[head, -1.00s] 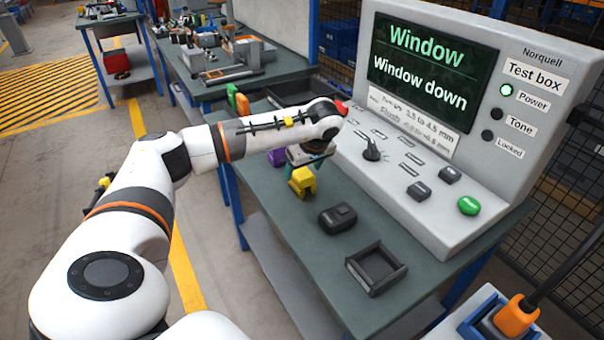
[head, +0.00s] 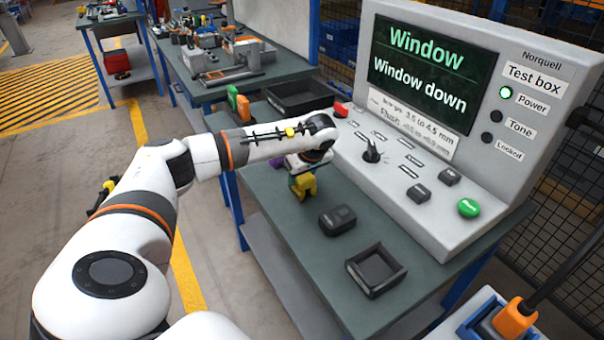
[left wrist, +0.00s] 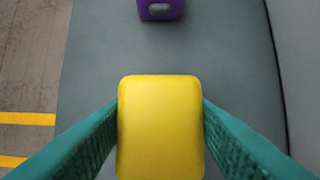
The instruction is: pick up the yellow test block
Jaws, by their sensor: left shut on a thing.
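The yellow test block (head: 304,186) is on the green-grey bench top, below my left gripper (head: 303,174). In the left wrist view the yellow block (left wrist: 160,128) fills the space between the two teal fingers (left wrist: 160,125), which touch its left and right sides. My left gripper is shut on the block. In the head view the wrist hides the block's upper part, and I cannot tell whether its underside is clear of the bench. My right gripper is in neither view.
A purple block (left wrist: 160,9) stands beyond the yellow one. The bench (head: 290,235) also carries a dark device (head: 337,219), an empty black tray (head: 376,270), a black bin (head: 300,97) and the grey test box (head: 440,205), close on the right. Its screen reads "Window down".

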